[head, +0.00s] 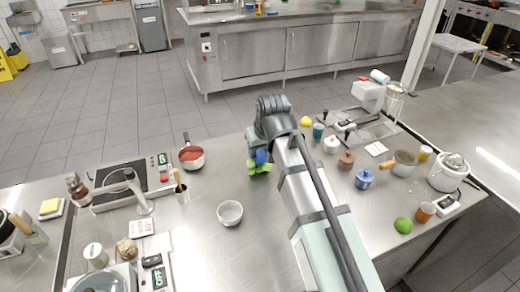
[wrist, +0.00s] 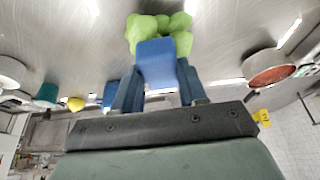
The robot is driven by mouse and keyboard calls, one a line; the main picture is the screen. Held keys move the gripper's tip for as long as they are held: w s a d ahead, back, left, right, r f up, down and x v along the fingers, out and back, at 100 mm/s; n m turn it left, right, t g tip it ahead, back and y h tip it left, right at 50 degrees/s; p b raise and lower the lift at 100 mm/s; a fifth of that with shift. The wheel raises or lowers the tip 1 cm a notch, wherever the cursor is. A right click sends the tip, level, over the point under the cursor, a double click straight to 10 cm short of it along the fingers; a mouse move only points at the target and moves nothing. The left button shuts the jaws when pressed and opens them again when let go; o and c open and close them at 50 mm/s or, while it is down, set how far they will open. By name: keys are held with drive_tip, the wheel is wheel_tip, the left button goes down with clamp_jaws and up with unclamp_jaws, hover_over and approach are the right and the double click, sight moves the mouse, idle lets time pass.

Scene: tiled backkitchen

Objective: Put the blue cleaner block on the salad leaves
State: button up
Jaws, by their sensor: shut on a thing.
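The blue cleaner block (wrist: 157,62) is between the two fingers of my gripper (wrist: 158,84), which is shut on it. The bright green salad leaves (wrist: 180,24) lie just beyond the block in the wrist view, and the block covers part of them. In the head view the blue block (head: 262,156) shows below the wrist of my arm, right over the salad leaves (head: 258,168) on the steel counter. I cannot tell whether the block touches the leaves. My arm hides part of this spot in the head view.
A red-filled saucepan (head: 191,156) stands left of the leaves and a white bowl (head: 230,213) stands nearer. A blue pot (head: 364,179), brown pot (head: 346,160) and teal cup (head: 318,131) stand to the right. The counter (head: 215,185) is bare between saucepan and bowl.

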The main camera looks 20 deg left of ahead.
drive_tip(key=shift+f, duration=0.15)
drive_tip(key=o, duration=1.1)
drive_tip(key=v, duration=1.2)
drive_tip(key=shift+o, duration=0.2)
